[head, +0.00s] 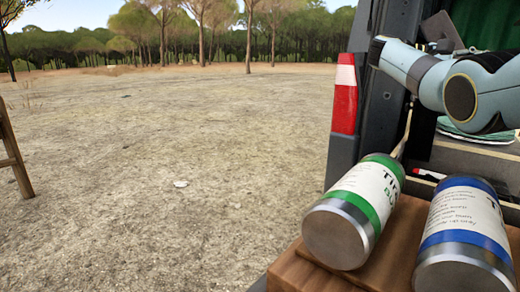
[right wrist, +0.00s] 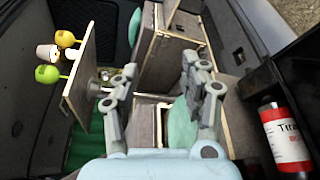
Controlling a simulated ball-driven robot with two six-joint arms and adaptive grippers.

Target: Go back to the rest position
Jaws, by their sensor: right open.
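My right arm, pale blue and grey, reaches into the open back of the van from the upper right of the head view. In the right wrist view my right gripper (right wrist: 160,82) has its two grey fingers spread wide apart. Nothing is held between them. It is above the van's interior, with wooden boxes and a teal-green piece beyond the fingers. My left gripper is in neither view.
A green-banded canister (head: 355,208) and a blue-banded canister (head: 465,232) lie tilted on a wooden surface (head: 400,250). A red canister (right wrist: 287,140) is at the right wrist view's edge. The van's tail light (head: 344,95) stands beside open ground (head: 180,170).

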